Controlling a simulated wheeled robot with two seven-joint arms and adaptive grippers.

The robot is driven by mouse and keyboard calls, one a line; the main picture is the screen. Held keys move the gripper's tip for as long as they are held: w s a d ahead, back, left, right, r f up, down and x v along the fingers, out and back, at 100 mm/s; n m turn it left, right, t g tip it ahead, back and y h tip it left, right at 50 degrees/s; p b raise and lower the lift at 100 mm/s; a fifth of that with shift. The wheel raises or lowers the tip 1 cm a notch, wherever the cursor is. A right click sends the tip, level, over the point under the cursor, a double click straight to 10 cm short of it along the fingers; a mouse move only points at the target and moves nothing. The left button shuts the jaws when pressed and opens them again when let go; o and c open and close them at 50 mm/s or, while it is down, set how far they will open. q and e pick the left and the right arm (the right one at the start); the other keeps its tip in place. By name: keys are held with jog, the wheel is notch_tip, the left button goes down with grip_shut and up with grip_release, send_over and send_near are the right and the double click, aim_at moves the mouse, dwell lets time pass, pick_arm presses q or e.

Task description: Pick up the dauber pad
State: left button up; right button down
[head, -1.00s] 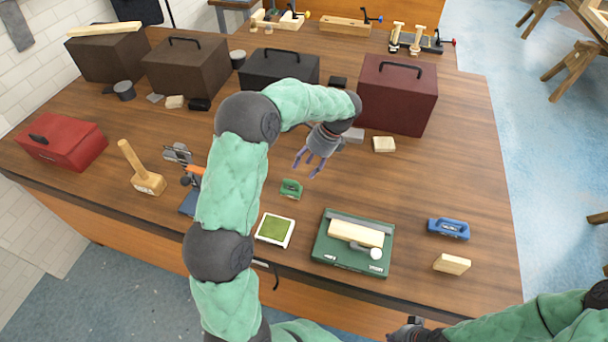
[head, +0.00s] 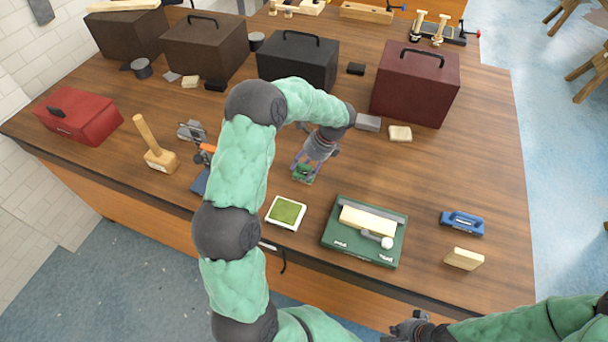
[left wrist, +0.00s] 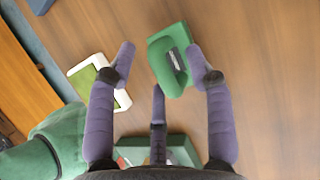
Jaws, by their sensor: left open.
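The small green handled block (head: 304,173), which I take to be the dauber pad, lies on the table in front of the black case. My left gripper (head: 306,168) is open, with its purple fingers over and around the block. In the left wrist view the block (left wrist: 168,62) lies between the fingertips (left wrist: 160,58), nearer the right finger. Whether the fingers touch it I cannot tell. My right gripper (head: 408,328) is at the bottom edge of the head view, away from the block, partly cut off.
A white-framed green pad (head: 286,213) lies just in front of the block. A green case (head: 340,239) with a wooden piece on top is to its right. A blue handled block (head: 462,223) is further right. A mallet (head: 158,158) stands left.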

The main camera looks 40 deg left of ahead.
pick_arm(q)
jog(key=shift+s+a+f, duration=0.1)
jog(key=shift+f, duration=0.25)
grip_shut()
jog(key=shift+r, duration=0.1)
jog(key=shift+r, duration=0.5)
notch_tip(320, 180, up, 2)
jog(key=shift+r+p, duration=0.2)
jog(key=shift+p, duration=0.3)
jog(key=s+d+r+p, duration=0.2)
jog(key=s+d+r, duration=0.6)
jog(key=s, duration=0.3)
jog(key=shift+s+d+r, duration=0.15)
jog(key=shift+d+r, duration=0.05)
jog(key=shift+r, duration=0.55)
